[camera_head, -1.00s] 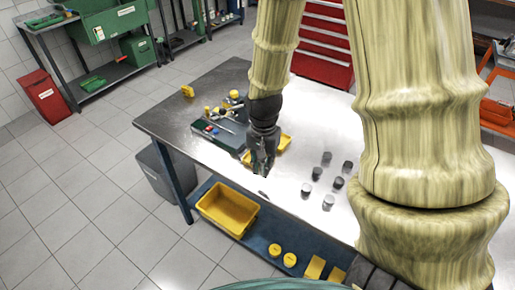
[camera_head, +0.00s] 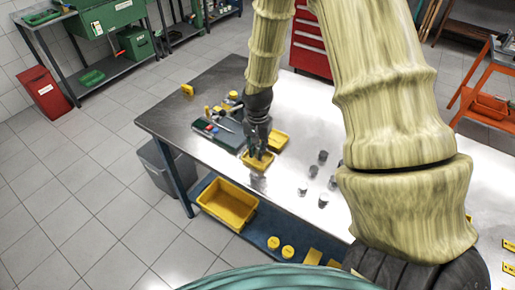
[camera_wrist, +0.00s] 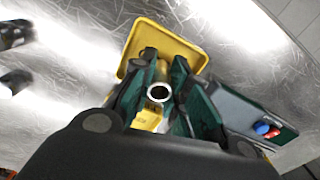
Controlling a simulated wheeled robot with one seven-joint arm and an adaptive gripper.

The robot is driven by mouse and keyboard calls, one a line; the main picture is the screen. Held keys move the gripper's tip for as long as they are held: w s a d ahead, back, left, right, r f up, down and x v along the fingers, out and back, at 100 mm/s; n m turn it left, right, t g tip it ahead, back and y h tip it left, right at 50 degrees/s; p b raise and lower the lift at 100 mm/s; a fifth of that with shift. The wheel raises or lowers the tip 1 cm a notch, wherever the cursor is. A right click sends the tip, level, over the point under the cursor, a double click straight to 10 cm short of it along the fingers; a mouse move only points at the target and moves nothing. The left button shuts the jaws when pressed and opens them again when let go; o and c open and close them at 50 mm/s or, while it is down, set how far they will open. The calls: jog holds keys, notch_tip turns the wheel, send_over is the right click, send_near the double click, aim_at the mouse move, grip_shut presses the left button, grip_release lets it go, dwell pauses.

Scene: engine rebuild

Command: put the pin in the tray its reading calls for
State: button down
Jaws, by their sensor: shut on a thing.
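My gripper (camera_head: 259,153) is over the table beside the yellow trays. In the wrist view its green-padded fingers (camera_wrist: 160,95) are shut on the pin (camera_wrist: 158,92), a short hollow metal cylinder seen end-on. One yellow tray (camera_head: 279,141) lies behind and right of the gripper in the head view. Another yellow tray (camera_head: 249,163) lies right below the fingers and is partly covered by them. The wrist view shows a yellow tray rim (camera_wrist: 143,31) beyond the fingers and a labelled yellow piece (camera_wrist: 147,119) between them. I cannot read the label or any reading.
Several dark and grey cylinders (camera_head: 322,156) stand on the metal table (camera_head: 180,115) right of the trays. A dark case (camera_head: 215,133) with red and blue pieces lies left. A large yellow bin (camera_head: 228,203) is on the lower shelf.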

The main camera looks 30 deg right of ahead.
aim_at(258, 146)
jog(key=shift+f, duration=0.35)
jog(key=shift+f, duration=0.1)
jog(key=c, duration=1.4)
grip_release()
jog(key=shift+s, duration=0.1)
jog(key=shift+r, duration=0.2)
jog(key=shift+r+b, duration=1.85)
jog(key=shift+r, duration=4.1)
